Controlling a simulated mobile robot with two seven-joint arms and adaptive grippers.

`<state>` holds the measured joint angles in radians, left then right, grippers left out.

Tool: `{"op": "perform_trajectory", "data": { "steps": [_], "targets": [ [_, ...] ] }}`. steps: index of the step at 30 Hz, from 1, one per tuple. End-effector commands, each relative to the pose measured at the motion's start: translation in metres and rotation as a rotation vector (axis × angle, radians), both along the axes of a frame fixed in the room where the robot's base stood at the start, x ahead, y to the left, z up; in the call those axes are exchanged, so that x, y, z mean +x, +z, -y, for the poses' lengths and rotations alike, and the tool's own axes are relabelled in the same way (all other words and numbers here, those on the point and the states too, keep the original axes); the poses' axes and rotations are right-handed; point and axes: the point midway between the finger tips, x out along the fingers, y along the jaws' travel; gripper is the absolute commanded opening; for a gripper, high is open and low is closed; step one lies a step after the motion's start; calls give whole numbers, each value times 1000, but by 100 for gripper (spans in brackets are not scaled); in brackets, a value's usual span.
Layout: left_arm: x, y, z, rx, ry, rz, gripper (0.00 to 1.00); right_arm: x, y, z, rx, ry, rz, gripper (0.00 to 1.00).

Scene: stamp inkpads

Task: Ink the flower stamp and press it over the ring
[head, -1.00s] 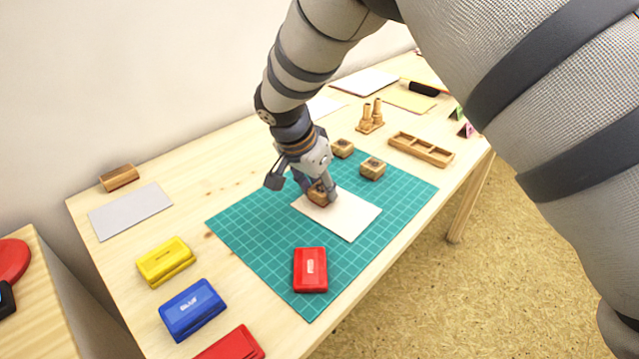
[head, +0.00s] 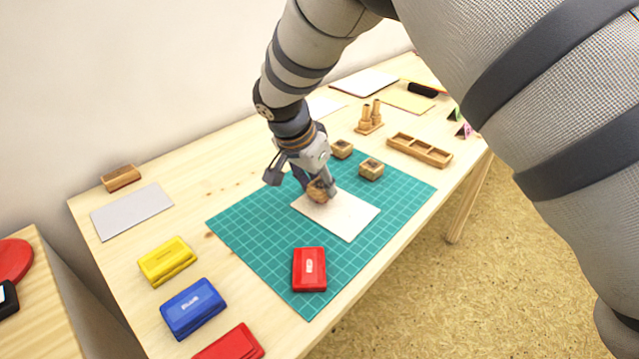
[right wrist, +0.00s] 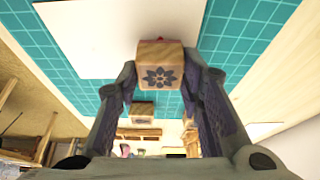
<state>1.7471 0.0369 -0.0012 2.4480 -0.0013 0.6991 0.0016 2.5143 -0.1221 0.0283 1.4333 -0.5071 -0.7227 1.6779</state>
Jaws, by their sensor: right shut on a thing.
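My right gripper (head: 317,186) is shut on the flower stamp (head: 319,191), a small wooden block, over the upper left part of the white card (head: 352,217). In the right wrist view the flower stamp (right wrist: 160,70) sits between both fingers of my right gripper (right wrist: 161,78), with a dark flower mark on the face toward the camera. A small red patch shows at the block's far edge there. The ring cannot be made out. A red inkpad (head: 310,269) with a pale label lies on the green mat. My left gripper is out of view.
Yellow (head: 167,261), blue (head: 193,308) and second red (head: 232,343) inkpads line the table's left front. Two wooden stamps (head: 371,168) (head: 342,149) stand at the mat's back. A wooden tray (head: 420,150) lies back right. The mat's (head: 262,232) left part is clear.

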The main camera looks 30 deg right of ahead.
Motion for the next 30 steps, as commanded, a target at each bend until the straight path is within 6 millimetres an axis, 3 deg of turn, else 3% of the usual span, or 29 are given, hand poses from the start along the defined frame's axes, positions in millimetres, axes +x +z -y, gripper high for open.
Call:
{"op": "perform_trajectory", "data": {
  "steps": [8,24,30],
  "targets": [
    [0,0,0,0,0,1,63,0,1,0,-1,0,0,14],
    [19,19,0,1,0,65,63,1,55,0,0,0,7,14],
    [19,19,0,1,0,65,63,0,55,0,0,0,0,14]
  ]
}}
